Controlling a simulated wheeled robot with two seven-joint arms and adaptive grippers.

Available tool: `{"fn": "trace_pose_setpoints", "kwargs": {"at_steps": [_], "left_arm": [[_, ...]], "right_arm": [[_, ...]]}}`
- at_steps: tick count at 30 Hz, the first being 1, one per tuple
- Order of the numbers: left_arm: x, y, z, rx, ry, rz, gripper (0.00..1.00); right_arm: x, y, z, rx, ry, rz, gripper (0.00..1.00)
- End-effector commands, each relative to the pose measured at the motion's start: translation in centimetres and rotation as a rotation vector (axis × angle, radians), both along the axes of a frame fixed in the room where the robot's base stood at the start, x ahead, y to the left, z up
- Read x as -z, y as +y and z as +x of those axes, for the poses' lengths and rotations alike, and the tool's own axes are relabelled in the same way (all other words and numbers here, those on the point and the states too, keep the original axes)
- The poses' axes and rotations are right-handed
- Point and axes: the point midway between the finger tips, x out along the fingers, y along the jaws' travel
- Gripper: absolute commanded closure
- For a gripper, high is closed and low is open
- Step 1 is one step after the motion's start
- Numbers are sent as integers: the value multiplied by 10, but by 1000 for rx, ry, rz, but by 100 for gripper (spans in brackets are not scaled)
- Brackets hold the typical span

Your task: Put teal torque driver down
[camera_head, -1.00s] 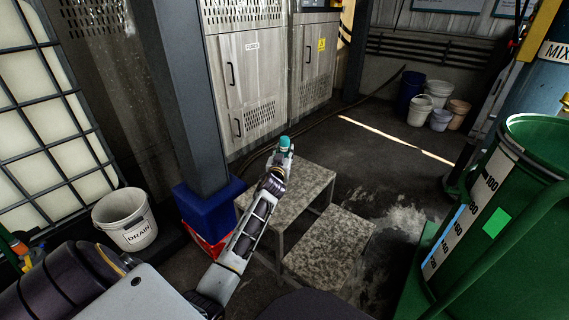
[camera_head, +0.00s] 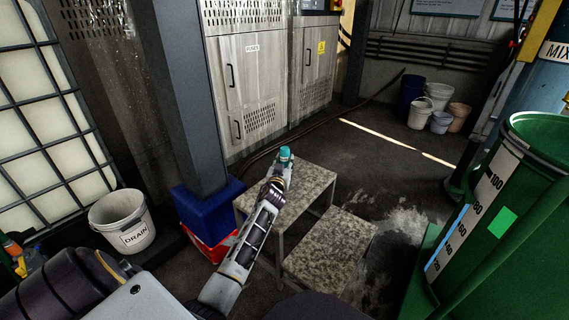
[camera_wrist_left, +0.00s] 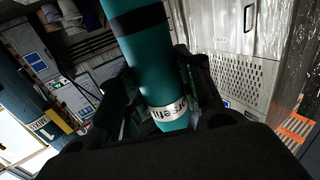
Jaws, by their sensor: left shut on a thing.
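The teal torque driver (camera_head: 285,153) shows as a small teal tip at the end of my left arm in the head view. In the left wrist view the teal torque driver (camera_wrist_left: 150,58) is large, with a dark band and a pale lettered label near the jaws. My left gripper (camera_head: 282,167) is shut on it and appears over the far part of the speckled step stool's upper step (camera_head: 306,186). The left gripper also shows in the left wrist view (camera_wrist_left: 160,105). Whether the driver touches the step cannot be told. My right gripper is not in view.
The stool's lower step (camera_head: 330,250) is bare. A blue and red crate stack (camera_head: 208,212) stands by the grey post (camera_head: 190,100). A white DRAIN bucket (camera_head: 124,225) is at the left. A green graduated tank (camera_head: 500,220) stands at the right. Metal cabinets (camera_head: 255,85) stand behind.

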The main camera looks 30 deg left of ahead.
Motion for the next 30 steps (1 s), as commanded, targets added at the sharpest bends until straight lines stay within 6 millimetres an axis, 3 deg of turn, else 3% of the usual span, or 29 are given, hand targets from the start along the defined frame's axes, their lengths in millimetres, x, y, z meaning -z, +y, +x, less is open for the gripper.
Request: {"fn": "trace_pose_setpoints", "kwargs": {"at_steps": [4, 5, 10, 25, 30], "left_arm": [[1, 0, 0, 0, -4, 2, 93], [3, 0, 0, 0, 0, 0, 63], [2, 0, 0, 0, 0, 0, 43], [-1, 0, 0, 0, 0, 0, 43], [0, -4, -9, 0, 1, 0, 43]], "right_arm": [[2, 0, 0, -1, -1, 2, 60], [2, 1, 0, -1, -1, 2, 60], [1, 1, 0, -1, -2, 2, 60], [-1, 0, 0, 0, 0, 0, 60], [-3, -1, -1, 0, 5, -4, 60]]}}
